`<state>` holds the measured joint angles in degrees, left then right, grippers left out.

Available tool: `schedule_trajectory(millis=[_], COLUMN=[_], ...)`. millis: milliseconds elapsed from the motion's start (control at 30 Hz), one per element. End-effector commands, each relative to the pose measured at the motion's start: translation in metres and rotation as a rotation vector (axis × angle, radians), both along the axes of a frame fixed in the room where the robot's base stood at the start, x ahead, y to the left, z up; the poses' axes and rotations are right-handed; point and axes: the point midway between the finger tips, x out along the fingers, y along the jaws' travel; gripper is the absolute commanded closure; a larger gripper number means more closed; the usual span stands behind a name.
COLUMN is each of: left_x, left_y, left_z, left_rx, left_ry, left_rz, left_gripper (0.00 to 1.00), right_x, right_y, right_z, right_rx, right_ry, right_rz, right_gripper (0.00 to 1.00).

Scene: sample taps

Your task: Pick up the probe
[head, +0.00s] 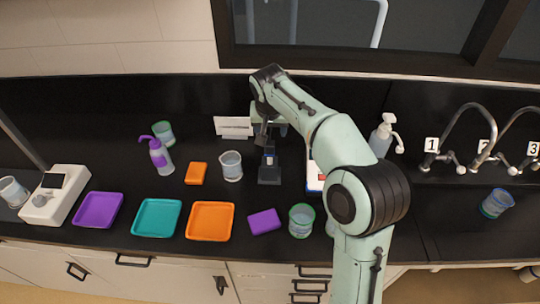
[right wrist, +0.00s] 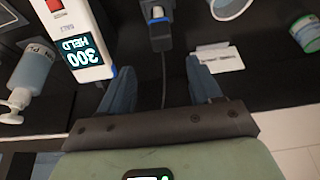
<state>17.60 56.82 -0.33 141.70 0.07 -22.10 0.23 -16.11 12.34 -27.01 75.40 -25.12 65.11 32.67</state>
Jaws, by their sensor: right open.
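The probe (right wrist: 157,13) shows in the right wrist view as a small pale-ended piece in a dark holder (right wrist: 160,38), with a thin cable running down from it. In the head view the dark holder (head: 269,175) stands on the counter; the probe is too small to make out clearly there. My right gripper (right wrist: 162,80) is open and empty, its two blue-grey fingers apart on either side of the cable, with the holder beyond the fingertips. In the head view my right gripper (head: 268,132) is above and behind the holder, partly hidden by its wrist. My left gripper is out of view.
A glass beaker (head: 231,166) and a white card (head: 233,126) are close by. Trays, a purple sponge (head: 264,221) and a green-rimmed beaker (head: 301,220) lie nearer the front.

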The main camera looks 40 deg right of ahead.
Motion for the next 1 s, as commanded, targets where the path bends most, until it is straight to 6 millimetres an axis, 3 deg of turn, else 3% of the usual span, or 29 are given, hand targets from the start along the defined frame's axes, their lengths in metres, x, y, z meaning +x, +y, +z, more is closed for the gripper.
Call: schedule_trajectory(millis=[100, 300, 467, 800, 1000], left_x=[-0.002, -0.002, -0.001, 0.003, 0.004], left_y=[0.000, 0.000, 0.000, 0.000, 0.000], left_z=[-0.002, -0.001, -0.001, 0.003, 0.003], left_rx=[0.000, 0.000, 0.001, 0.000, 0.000], left_ry=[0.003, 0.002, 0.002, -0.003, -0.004], left_rz=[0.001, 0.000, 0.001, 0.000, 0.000], left_gripper=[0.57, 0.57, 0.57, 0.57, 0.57], right_x=[0.006, 0.016, 0.019, 0.030, 0.032], right_y=[-0.006, -0.014, -0.015, -0.021, -0.022], right_z=[-0.026, -0.054, -0.063, -0.105, -0.111], right_rx=[-0.001, 0.000, 0.000, 0.000, 0.000], right_ry=[0.007, 0.004, 0.002, 0.003, 0.001], right_rz=[-0.001, -0.001, 0.001, 0.000, 0.001], right_gripper=[0.36, 0.36, 0.36, 0.36, 0.36])
